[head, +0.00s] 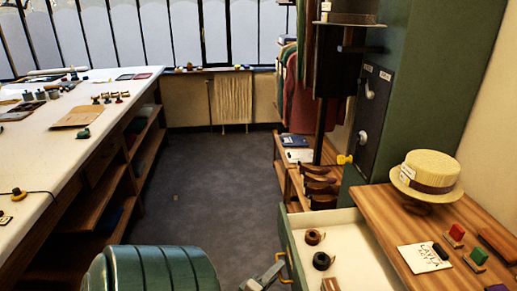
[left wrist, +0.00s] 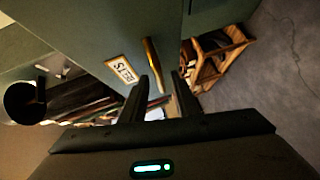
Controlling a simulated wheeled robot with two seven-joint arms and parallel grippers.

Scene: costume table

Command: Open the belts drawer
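The belts drawer (head: 345,222), green outside with a pale inside, is pulled out of the cabinet at the lower right of the head view. Rolled belts (head: 322,261) lie in it. Its brass handle (head: 284,266) is on the front; in the left wrist view the handle (left wrist: 152,65) stands beside a label (left wrist: 124,70) that appears to read BELTS. My left gripper (head: 268,278) is at the handle. In the left wrist view its fingers (left wrist: 158,95) are apart, with the handle's end in line with the gap and clear space on both sides. My right gripper is out of view.
A wooden top (head: 400,225) beside the drawer carries a straw hat (head: 427,178), a card (head: 423,258) and small coloured blocks. A low wooden rack (head: 300,185) stands behind the drawer. A long white table (head: 60,130) runs along the left.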

